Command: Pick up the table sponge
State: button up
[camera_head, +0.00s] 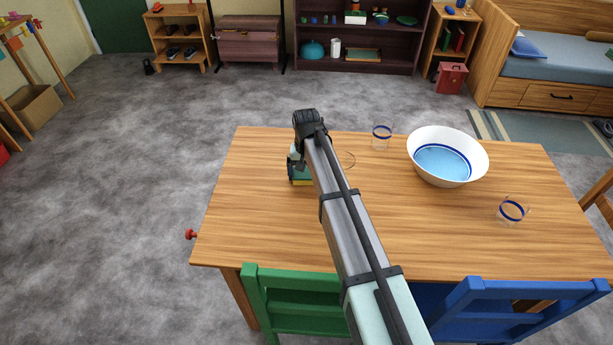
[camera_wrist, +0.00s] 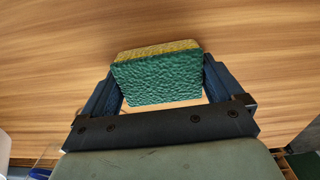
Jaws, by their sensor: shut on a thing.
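The table sponge is green on one side and yellow on the other. In the wrist view the sponge (camera_wrist: 158,78) sits between the two dark fingers of my gripper (camera_wrist: 160,88), which is shut on it. In the head view my gripper (camera_head: 297,170) is over the left part of the wooden table (camera_head: 250,215). A strip of the sponge (camera_head: 302,182) shows below the gripper there; the rest is hidden by the gripper and arm. I cannot tell whether the sponge touches the table top.
A white bowl with blue inside (camera_head: 470,135) stands at the table's back right. A clear cup with a blue band (camera_head: 382,134) is left of it, another (camera_head: 511,210) in front. A green chair (camera_head: 300,290) and a blue chair (camera_head: 510,300) stand at the near edge.

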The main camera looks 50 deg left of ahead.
aim_at(307, 172)
jog(key=shift+r, duration=0.1)
notch_tip(307, 172, up, 10)
jog(key=shift+f, duration=0.1)
dwell(0.5)
jog(key=o, duration=0.4)
jog(key=c, duration=0.3)
jog(key=w+d+f, duration=0.1)
jog(key=w+d, duration=0.1)
jog(key=w, duration=0.7)
jog(key=w+d+f, duration=0.1)
jog(key=w+d, duration=0.1)
jog(key=w, duration=0.7)
jog(key=shift+w, duration=0.25)
